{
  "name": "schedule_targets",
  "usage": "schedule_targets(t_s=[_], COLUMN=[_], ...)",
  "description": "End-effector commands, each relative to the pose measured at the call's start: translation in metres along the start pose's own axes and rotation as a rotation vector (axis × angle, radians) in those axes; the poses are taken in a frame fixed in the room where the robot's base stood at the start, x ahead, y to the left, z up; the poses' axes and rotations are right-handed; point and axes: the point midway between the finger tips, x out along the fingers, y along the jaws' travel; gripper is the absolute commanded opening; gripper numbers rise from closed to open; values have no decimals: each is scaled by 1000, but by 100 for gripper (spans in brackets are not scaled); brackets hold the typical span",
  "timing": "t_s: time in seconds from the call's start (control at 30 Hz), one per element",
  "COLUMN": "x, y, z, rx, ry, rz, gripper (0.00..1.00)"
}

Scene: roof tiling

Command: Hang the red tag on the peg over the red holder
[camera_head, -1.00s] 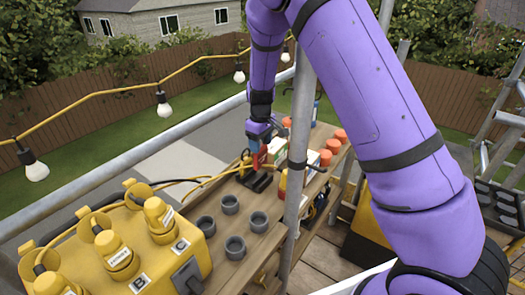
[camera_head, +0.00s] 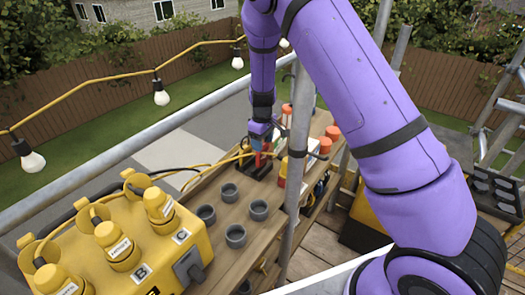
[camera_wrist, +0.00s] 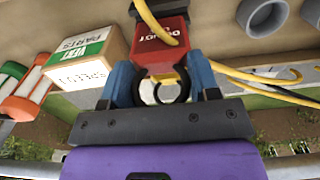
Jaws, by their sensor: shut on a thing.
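My gripper (camera_wrist: 163,86) has blue fingers. It is shut on a red tag (camera_wrist: 158,42) with pale lettering, partly crossed by a yellow cable in the wrist view. A dark ring with a yellow piece shows between the fingers. In the head view my gripper (camera_head: 262,134) points down over the wooden shelf, with the red tag (camera_head: 263,158) below it. A black base (camera_head: 256,171) lies on the shelf just under the tag; I cannot tell whether they touch. I cannot make out the peg or the red holder clearly.
A metal pole (camera_head: 300,130) stands just right of my gripper. A parts box (camera_wrist: 88,60) is close beside the fingers. Grey cups (camera_head: 229,192), a yellow power box (camera_head: 150,250) and orange caps (camera_head: 332,132) share the shelf (camera_head: 205,250). A yellow cable (camera_head: 215,165) runs along it.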

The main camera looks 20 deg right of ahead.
Motion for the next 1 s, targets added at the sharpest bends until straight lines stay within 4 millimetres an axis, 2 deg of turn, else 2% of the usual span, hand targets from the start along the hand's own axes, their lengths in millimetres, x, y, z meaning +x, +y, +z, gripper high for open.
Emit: schedule_targets(t_s=[0.33, 0.77, 0.8, 0.9, 1.0], x=[42, 48, 49, 49, 48], y=[1, 0, 0, 0, 0], z=[0, 0, 0, 0, 0], rx=[0, -1, -1, -1, -1], ry=[0, 1, 1, 1, 1], rz=[0, 0, 0, 0, 1], gripper=[21, 21, 58, 81, 81])
